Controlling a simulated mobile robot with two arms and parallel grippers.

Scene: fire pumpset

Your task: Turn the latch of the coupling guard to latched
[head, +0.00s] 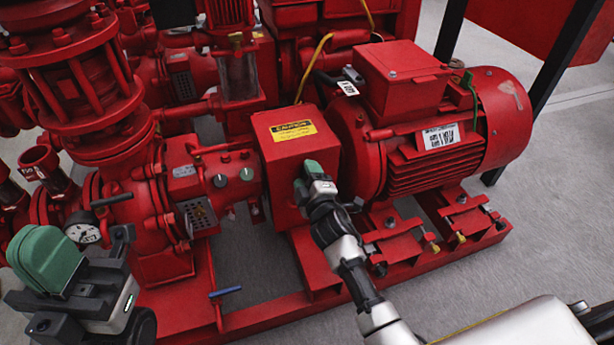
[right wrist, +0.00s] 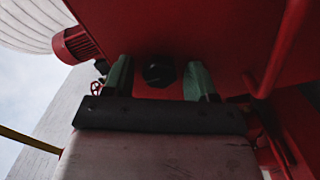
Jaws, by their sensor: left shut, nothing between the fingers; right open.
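The coupling guard (head: 290,150) is a red box with a yellow caution label, between the pump and the motor. My right gripper (head: 307,182) is at the guard's front face, fingers open. In the right wrist view a dark round knob (right wrist: 158,73), which looks like the latch, sits on a red surface between the open green fingers (right wrist: 160,84). I see no clear contact, and I cannot tell which way the latch is turned. In the head view the gripper hides it. My left gripper (head: 45,258) is shut and empty at the lower left.
The red motor (head: 440,130) stands right of the guard, and the pump (head: 110,130) with its pipes stands left. A pressure gauge (head: 83,233) and a blue-handled valve (head: 225,291) are near my left gripper. Grey floor is free at the front.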

